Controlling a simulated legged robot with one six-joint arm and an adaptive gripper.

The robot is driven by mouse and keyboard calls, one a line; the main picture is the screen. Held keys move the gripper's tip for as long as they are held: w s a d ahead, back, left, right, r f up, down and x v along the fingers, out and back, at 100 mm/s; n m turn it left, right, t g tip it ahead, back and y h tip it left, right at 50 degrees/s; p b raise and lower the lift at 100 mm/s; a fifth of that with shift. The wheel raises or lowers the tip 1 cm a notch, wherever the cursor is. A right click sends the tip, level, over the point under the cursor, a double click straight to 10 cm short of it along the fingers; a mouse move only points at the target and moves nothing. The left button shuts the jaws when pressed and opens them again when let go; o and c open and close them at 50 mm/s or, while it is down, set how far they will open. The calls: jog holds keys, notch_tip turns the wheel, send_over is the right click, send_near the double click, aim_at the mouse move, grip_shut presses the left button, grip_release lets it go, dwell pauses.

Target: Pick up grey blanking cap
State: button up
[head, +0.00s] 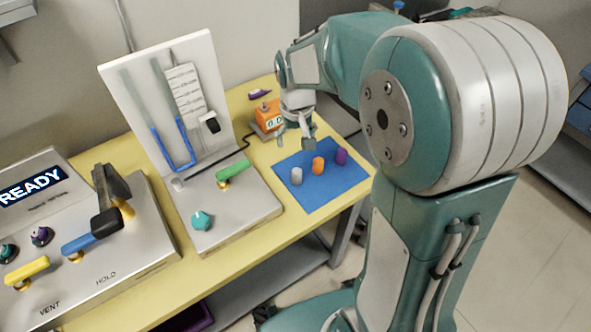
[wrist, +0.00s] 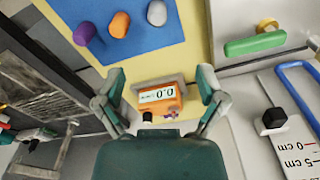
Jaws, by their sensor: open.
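The grey blanking cap (head: 296,176) stands on a blue mat (head: 318,199) on the yellow table, leftmost in a row with an orange cap (head: 318,166) and a purple cap (head: 341,156). My gripper (head: 296,143) is open and empty, above the table near the mat's back edge. In the wrist view its fingers (wrist: 160,78) are spread, with the orange device between them and the grey cap beyond.
An orange device with a display (head: 268,118) stands behind the mat. Left of the mat is a grey panel (head: 237,223) with a green handle (head: 237,174), a teal knob (head: 202,220) and an upright white board (head: 140,75). The mat's front part is clear.

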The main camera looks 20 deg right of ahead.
notch_tip(320, 180, down, 3)
jog(key=w, duration=0.2)
send_over(297, 171)
jog(key=w, duration=0.1)
jog(key=shift+g, duration=0.4)
notch_tip(297, 171, down, 6)
jog(key=shift+f, duration=0.1)
jog(key=shift+a+f, duration=0.15)
jog(key=shift+f, duration=0.1)
jog(key=f, duration=0.2)
jog(key=s+f, duration=0.1)
jog(key=f, duration=0.1)
jog(key=shift+f, duration=0.15)
jog(key=shift+d+f, duration=0.2)
jog(key=shift+f, duration=0.2)
